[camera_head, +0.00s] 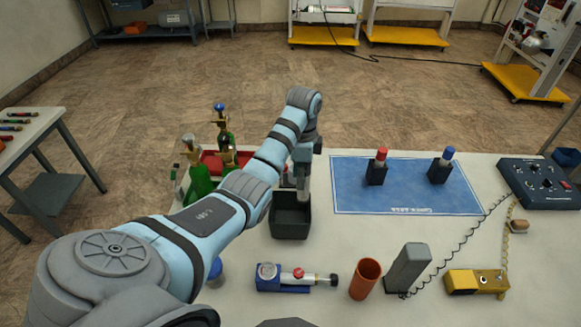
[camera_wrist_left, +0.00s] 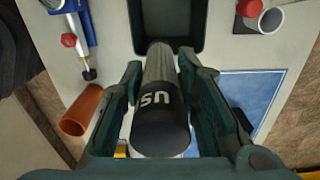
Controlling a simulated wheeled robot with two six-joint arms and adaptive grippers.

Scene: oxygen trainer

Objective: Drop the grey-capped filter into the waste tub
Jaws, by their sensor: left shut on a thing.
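My left gripper (camera_head: 302,172) is shut on a cylinder, the filter (camera_wrist_left: 159,100), with a grey far part and a dark near end lettered "US". In the left wrist view the gripper's fingers (camera_wrist_left: 160,90) lie on both sides of it. The dark waste tub (camera_head: 290,222) stands on the table under the gripper in the head view. The tub also shows in the left wrist view (camera_wrist_left: 185,42), beyond the filter's far end. The filter looks upright over the tub; I cannot tell how far its lower end is from the tub floor. My right gripper is not in view.
A blue mat (camera_head: 405,200) with a red-capped (camera_head: 377,168) and a blue-capped holder (camera_head: 441,166) lies right of the tub. In front are a blue device (camera_head: 285,278), an orange cup (camera_head: 365,279) and a grey block (camera_head: 409,267). Green bottles (camera_head: 198,182) stand left.

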